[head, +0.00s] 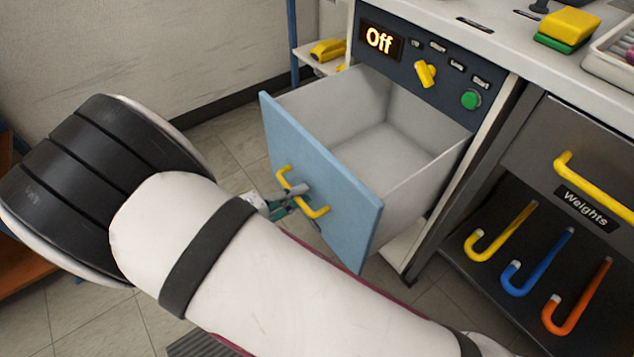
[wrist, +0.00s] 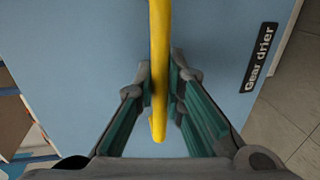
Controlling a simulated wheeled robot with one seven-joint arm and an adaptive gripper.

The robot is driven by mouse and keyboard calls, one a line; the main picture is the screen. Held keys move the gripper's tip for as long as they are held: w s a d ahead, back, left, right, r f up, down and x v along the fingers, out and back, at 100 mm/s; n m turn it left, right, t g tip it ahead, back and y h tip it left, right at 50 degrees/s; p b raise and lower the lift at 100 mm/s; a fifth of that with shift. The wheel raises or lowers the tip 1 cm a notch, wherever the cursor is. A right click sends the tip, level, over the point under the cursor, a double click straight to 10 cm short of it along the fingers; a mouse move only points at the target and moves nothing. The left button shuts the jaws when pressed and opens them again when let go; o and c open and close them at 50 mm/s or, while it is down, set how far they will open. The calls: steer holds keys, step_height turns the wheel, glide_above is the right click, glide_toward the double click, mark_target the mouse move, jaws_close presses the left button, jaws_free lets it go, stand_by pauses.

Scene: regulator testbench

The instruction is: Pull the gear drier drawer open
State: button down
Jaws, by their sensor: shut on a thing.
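The gear drier drawer (head: 333,200) has a blue front and stands pulled far out from its cabinet. Its pale grey inside (head: 385,150) shows and looks empty. The yellow bar handle (head: 317,210) is on the drawer front. My gripper (head: 297,199) is shut on the handle's middle. In the wrist view the yellow handle (wrist: 158,60) runs between my gripper's fingers (wrist: 161,90), and the label "Gear drier" (wrist: 258,57) shows at the right on the blue front. My arm hides some of the floor and the area below the drawer.
A yellow and green sponge (head: 568,27) lies on the worktop.

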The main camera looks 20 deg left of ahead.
steer(key=f+v, duration=0.1)
steer(key=v, duration=0.6)
steer(key=shift+s+a+f+b, duration=0.3)
steer(key=shift+s+a+b, duration=0.05)
steer(key=shift+s, duration=0.1)
steer(key=c, duration=1.7)
jaws_free()
steer(key=shift+o, duration=0.2)
steer(key=v, duration=0.7)
steer(key=shift+s, duration=0.2)
steer(key=shift+s+a, duration=0.1)
steer(key=shift+a, duration=0.05)
